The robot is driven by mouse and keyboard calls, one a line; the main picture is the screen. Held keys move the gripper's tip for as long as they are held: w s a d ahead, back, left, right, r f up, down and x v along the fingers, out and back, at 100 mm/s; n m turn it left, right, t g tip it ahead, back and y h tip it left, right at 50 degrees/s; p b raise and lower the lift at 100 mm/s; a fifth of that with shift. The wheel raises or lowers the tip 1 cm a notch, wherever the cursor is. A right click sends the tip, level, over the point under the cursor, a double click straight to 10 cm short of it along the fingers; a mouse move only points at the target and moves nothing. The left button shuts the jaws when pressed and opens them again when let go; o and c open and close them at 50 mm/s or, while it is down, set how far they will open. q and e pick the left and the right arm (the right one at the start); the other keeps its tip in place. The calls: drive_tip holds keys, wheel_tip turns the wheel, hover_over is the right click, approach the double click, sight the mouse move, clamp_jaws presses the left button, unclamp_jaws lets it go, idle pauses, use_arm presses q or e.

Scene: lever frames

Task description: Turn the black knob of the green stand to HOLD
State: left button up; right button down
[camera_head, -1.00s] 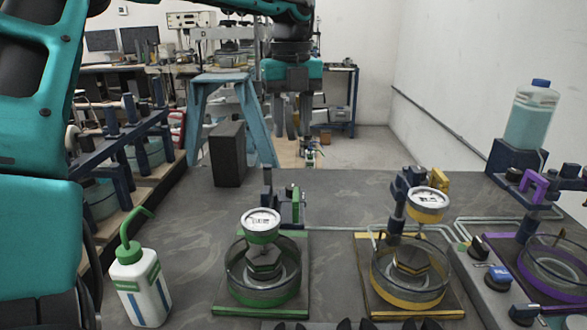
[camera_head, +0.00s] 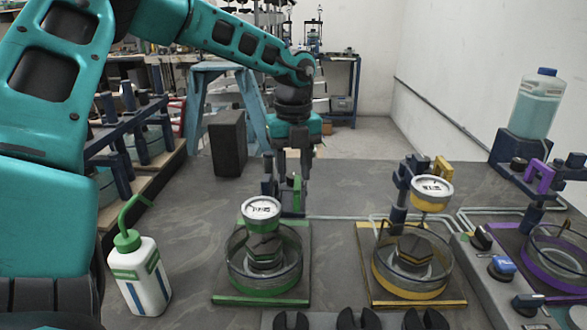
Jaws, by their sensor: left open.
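The green stand stands on the bench in the middle of the head view, with a green base plate (camera_head: 262,300), a glass dish (camera_head: 236,275) and a round white-faced gauge (camera_head: 262,209). Its dark post (camera_head: 267,187) and green bracket (camera_head: 297,194) rise behind the gauge. I cannot clearly make out the black knob or its setting; it may be hidden near the bracket. My left gripper (camera_head: 292,170) points down with its fingers apart, at the top of the post and bracket. I cannot tell whether it touches them. My right gripper is not in view.
A yellow stand (camera_head: 447,294) is to the right, then a control panel (camera_head: 490,297) with knobs and a purple stand (camera_head: 540,180). A wash bottle (camera_head: 140,275) stands at left, a dark block (camera_head: 228,143) behind. Bare bench lies between bottle and green stand.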

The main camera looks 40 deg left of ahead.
use_arm(q)
drive_tip(key=shift+f, duration=0.15)
drive_tip(key=shift+c, duration=0.3)
clamp_jaws()
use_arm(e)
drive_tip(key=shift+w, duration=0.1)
